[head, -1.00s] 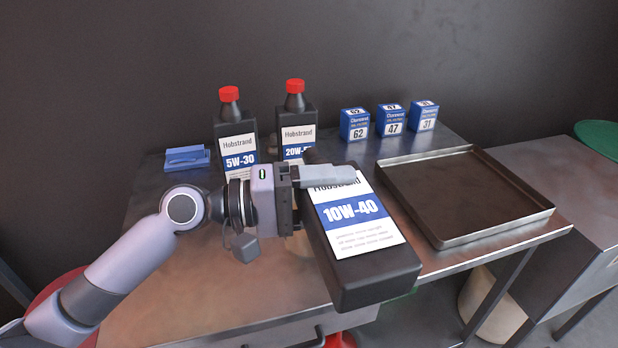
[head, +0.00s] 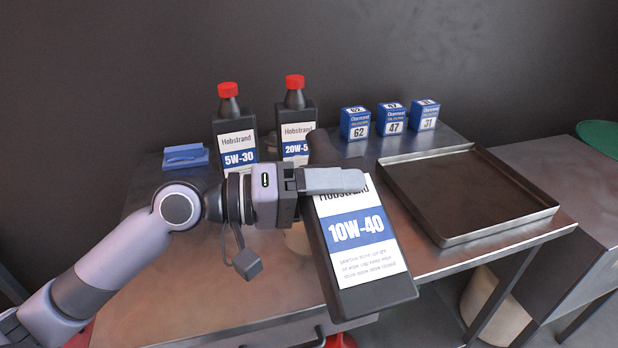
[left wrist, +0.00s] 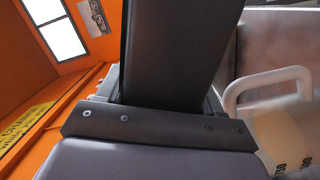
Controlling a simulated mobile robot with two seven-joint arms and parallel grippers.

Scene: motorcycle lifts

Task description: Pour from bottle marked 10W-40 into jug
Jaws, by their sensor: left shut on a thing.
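The black bottle marked 10W-40 (head: 352,235) is tilted in the head view, its base toward me and its dark neck end pointing away. My left gripper (head: 335,181) is shut on it, across the body just above the label's number. The bottle's dark body (left wrist: 175,50) also fills the middle of the left wrist view. A pale jug (head: 298,238) is mostly hidden behind the gripper and bottle. Its white handle (left wrist: 268,82) and some volume marks show in the left wrist view. I cannot see the bottle's mouth or any liquid. My right gripper is out of view.
Bottles marked 5W-30 (head: 237,135) and 20W-50 (head: 296,125), with red caps, stand at the back. Blue filter boxes (head: 391,120) stand to their right. An empty metal tray (head: 495,222) lies at the right. The bench's left front (head: 170,280) is clear.

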